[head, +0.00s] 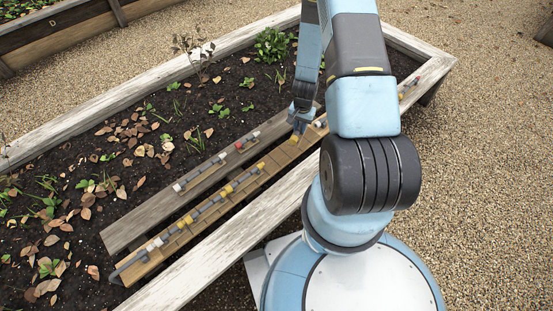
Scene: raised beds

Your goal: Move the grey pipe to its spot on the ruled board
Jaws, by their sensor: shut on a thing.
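The ruled board (258,182) is a long yellowish wooden strip with cross lines, lying along the bed's near side. A row of grey pipe pieces with yellow and white fittings (190,219) lies along its left part. My gripper (297,131) points down over the board's far right part, near a yellow piece (294,139). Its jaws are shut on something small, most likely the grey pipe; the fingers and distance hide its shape. I cannot tell whether it touches the board.
A grey plank (125,230) beside the board carries more pieces, with white (178,187) and red (239,146) ends. The bed's pale timber rim (225,243) runs between my base and the board. Soil with leaves and plants (100,165) lies beyond.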

